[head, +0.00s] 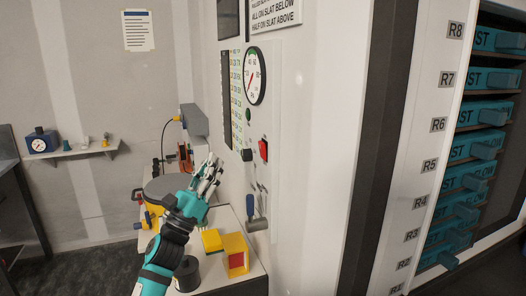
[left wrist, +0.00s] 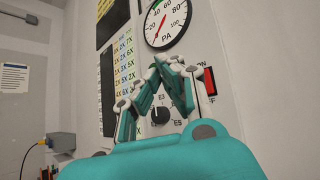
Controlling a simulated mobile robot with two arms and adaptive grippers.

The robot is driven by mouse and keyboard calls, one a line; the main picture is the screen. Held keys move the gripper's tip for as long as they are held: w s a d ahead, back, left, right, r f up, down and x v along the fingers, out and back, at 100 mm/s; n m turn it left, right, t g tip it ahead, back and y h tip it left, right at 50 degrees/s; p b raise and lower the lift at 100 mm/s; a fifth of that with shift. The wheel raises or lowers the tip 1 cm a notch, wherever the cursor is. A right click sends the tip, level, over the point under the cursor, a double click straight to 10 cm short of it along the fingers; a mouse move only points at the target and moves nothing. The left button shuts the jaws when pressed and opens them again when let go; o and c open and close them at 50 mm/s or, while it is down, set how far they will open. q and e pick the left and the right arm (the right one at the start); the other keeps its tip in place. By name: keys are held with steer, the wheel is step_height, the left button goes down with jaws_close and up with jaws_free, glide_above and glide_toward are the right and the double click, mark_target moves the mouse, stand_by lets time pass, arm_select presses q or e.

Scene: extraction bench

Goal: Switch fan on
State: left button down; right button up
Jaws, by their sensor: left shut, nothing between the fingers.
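A red rocker switch (head: 264,150) sits on the white panel at the right of the bench. In the left wrist view the switch (left wrist: 210,81) has ON lettering above it and partly hidden OFF lettering below. My left gripper (head: 214,165) is shut and empty, pointing up, left of the switch and slightly lower in the head view. In the left wrist view its fingertips (left wrist: 170,63) meet left of the switch, apart from it in the picture. I cannot tell the exact gap to the panel. My right gripper is not in view.
A round PA gauge (head: 255,76) is above the switch, and a black knob (left wrist: 160,113) is left of it. A grey-handled lever (head: 257,212) hangs below. Teal drawers (head: 468,178) are at far right.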

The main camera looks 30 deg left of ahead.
mark_target(263, 150)
arm_select(q)
steer(key=w+d+r+p, duration=0.1)
steer(key=w+d, duration=0.4)
steer(key=w, duration=0.1)
steer(key=shift+w+d+r, duration=0.15)
steer(key=shift+w+d, duration=0.2)
stand_by(1.5)
steer(key=shift+w+d+r, duration=0.1)
steer(key=shift+w+d, duration=0.15)
steer(key=shift+d, duration=0.05)
steer(key=shift+w+d+b, duration=0.25)
steer(key=shift+b, duration=0.35)
stand_by(0.9)
